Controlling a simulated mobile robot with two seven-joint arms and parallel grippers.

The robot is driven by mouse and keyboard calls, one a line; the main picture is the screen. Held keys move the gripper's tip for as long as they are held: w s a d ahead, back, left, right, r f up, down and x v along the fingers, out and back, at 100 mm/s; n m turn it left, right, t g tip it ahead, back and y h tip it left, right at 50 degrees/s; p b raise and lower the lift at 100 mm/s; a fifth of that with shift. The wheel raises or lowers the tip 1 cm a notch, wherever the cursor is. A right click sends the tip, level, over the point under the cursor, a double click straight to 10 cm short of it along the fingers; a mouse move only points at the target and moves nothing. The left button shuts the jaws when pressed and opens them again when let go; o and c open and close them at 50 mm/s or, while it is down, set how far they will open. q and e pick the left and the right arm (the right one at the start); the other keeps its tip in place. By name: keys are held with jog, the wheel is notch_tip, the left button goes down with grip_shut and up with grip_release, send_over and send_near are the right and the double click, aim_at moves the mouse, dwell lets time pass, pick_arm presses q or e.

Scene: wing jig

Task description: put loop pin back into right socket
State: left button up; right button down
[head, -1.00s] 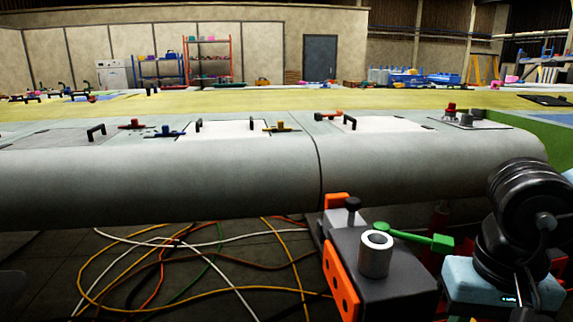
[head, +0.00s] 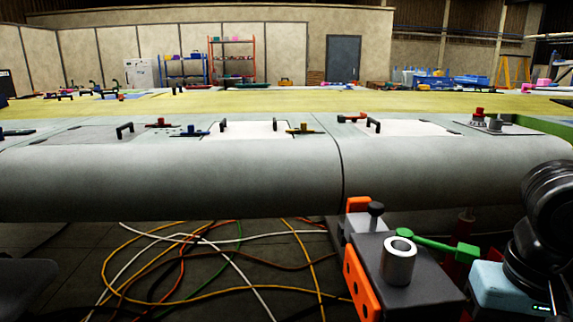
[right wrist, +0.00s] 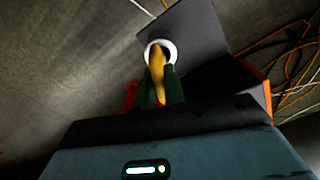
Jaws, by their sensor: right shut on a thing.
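A pale metal socket (head: 398,265) stands upright on a dark block with orange side plates in the head view. In the right wrist view its light ring (right wrist: 170,46) shows just beyond the fingers. My right gripper (right wrist: 161,88) has dark green fingers shut on a yellow piece, which I take to be the loop pin (right wrist: 157,75). The pin's far end overlaps the ring's opening; I cannot tell whether it is inside or in front. My left gripper is not in view.
The long grey wing (head: 180,170) spans the view behind the block. Loose cables (head: 230,265) lie on the floor to the left.

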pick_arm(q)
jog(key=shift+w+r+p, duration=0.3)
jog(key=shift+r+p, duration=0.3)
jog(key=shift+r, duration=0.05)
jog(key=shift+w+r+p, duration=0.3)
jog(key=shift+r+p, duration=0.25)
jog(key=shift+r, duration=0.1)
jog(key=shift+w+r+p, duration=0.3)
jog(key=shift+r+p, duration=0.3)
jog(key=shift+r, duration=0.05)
pick_arm(e)
jog(key=shift+r, duration=3.45)
